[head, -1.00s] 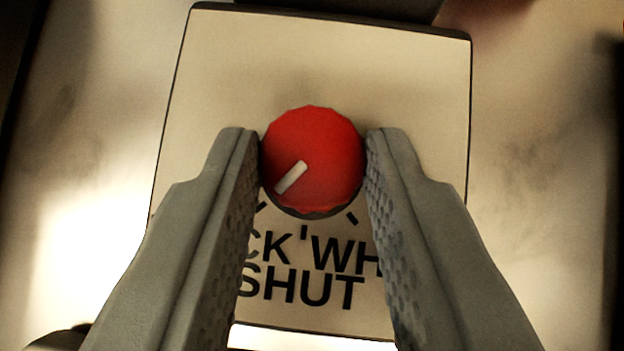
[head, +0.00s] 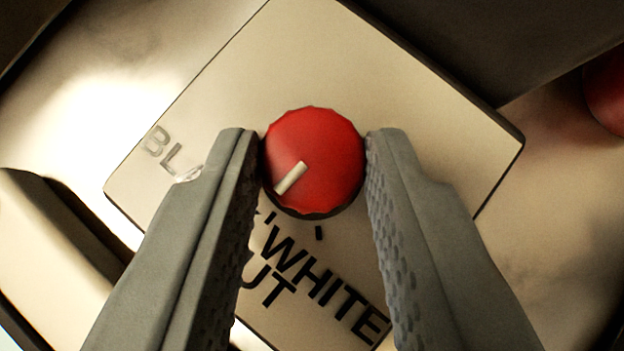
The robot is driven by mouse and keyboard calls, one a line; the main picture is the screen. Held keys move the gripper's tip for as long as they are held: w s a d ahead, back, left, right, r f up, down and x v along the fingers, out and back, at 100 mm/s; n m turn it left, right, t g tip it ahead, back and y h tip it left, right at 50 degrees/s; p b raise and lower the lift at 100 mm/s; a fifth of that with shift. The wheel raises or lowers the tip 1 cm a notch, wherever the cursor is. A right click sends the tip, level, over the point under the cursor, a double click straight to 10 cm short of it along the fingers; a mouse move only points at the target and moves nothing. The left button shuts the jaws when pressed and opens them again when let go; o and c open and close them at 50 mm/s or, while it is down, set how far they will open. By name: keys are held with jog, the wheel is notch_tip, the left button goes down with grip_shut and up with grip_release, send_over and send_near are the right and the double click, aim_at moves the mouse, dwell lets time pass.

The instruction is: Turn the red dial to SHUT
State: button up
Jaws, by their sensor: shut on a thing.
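The red dial (head: 325,160), with a ribbed rim and a white pointer line, sits on a cream panel (head: 430,130). My gripper (head: 313,158) is shut on the dial, one grey finger touching each side. The pointer aims to the lower left in the picture, close to the middle tick (head: 269,217) and a little short of it. The panel is tilted in view. WHITE (head: 325,285) and the UT of SHUT (head: 266,280) show; the rest of SHUT and part of BLACK (head: 168,150) are behind the left finger.
Another red round thing (head: 606,95) shows partly at the right edge. A dark surface lies beyond the panel at the upper right. A pale object with a dark edge (head: 50,260) is at the lower left. The panel above the dial is bare.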

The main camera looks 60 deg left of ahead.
jog(key=shift+n+g, duration=0.3)
jog(key=shift+n, duration=0.2)
jog(key=o, duration=1)
jog(key=shift+c, duration=0.2)
jog(key=shift+d, duration=0.1)
jog(key=v, duration=1.7)
jog(key=shift+d, duration=0.35)
jog(key=shift+f, duration=0.1)
